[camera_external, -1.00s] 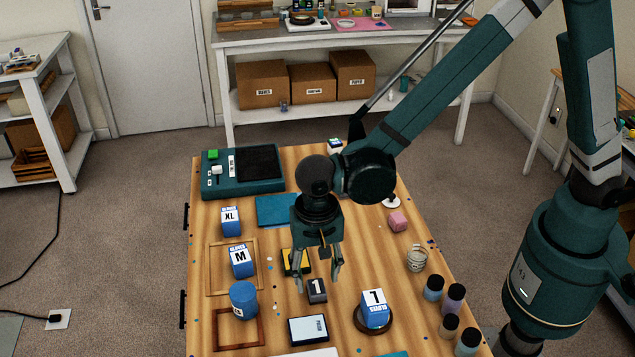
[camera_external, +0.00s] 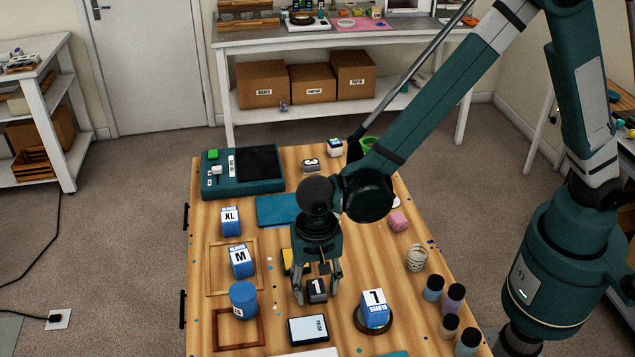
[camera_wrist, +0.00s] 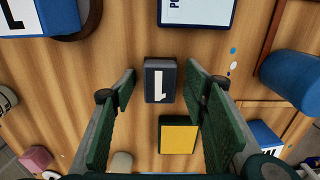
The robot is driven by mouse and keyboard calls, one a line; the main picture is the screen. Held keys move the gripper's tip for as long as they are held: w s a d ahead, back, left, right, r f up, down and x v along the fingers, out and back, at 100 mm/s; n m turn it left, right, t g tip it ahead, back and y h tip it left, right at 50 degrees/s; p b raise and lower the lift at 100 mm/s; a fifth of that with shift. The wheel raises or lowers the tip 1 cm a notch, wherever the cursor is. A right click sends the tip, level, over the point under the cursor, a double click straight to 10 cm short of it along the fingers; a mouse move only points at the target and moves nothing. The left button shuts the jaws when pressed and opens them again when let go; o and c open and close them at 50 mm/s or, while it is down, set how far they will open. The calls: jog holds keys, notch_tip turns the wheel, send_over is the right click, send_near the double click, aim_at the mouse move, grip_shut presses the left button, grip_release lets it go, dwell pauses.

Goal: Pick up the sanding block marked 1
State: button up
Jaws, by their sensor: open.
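The sanding block marked 1 (camera_external: 317,291) is a small dark grey block with a white label. It lies on the wooden table in the middle foreground. In the wrist view the sanding block (camera_wrist: 152,80) sits between and just beyond the tips of my fingers. My gripper (camera_external: 317,290) points down over the block with a finger on either side. In the wrist view my gripper (camera_wrist: 160,90) is open and empty, its green pads apart from the block. Another small block marked 3 (camera_external: 310,165) lies at the back of the table.
A yellow-topped block (camera_wrist: 179,137) lies close to block 1. A white-and-blue box (camera_external: 308,330) lies in front. A blue cylinder (camera_external: 243,299) stands at left; several jars stand at right.

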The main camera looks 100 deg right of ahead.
aim_at(316, 287)
jog(key=shift+c, duration=0.7)
jog(key=c, duration=0.8)
jog(key=shift+c, duration=0.2)
jog(key=shift+r, duration=0.1)
jog(key=shift+r+p, duration=0.45)
jog(key=shift+r, duration=4.45)
